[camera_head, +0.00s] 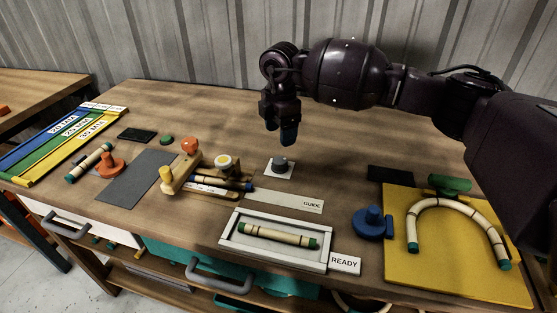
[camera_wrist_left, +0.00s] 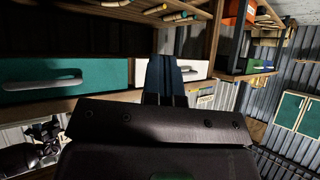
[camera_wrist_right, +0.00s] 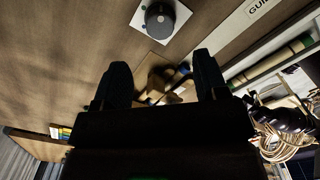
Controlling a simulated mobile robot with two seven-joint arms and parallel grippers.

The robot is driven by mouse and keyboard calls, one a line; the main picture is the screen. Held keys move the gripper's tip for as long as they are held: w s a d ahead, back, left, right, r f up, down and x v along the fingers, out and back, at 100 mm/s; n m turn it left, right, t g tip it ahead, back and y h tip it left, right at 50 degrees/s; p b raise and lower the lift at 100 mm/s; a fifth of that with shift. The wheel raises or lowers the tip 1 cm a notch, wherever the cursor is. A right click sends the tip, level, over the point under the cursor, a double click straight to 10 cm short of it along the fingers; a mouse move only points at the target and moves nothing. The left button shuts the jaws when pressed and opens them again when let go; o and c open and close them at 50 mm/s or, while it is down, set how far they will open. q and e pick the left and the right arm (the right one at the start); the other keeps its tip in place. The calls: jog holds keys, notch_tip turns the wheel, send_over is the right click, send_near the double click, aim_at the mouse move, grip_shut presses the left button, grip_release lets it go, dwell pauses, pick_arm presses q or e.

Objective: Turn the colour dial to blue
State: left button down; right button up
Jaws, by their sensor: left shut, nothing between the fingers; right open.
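A small dark grey dial (camera_head: 280,163) sits on a white square plate (camera_head: 279,173) in the middle of the bench. The dial also shows at the top of the right wrist view (camera_wrist_right: 160,18), beyond the fingertips. My right gripper (camera_head: 288,134) hangs above and just behind the dial, pointing down, apart from it. Its fingers are open and empty in the right wrist view (camera_wrist_right: 161,75). My left gripper (camera_wrist_left: 166,78) is shut and empty, facing the drawer fronts below the bench; the head view does not show it.
A grey GUIDE strip (camera_head: 285,201) and a white READY tray (camera_head: 234,249) with a rattan piece lie in front. Wooden clamps (camera_head: 180,168) stand left. A blue knob (camera_head: 371,222) and a yellow board (camera_head: 462,281) with bent rattan are right. The bench behind the dial is clear.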

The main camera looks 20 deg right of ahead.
aim_at(280, 160)
notch_tip(280, 160, down, 8)
jog(key=shift+f+b, duration=0.25)
jog(key=shift+b, duration=0.55)
jog(key=shift+f, duration=0.45)
jog(key=c, duration=0.9)
jog(key=shift+c, duration=0.2)
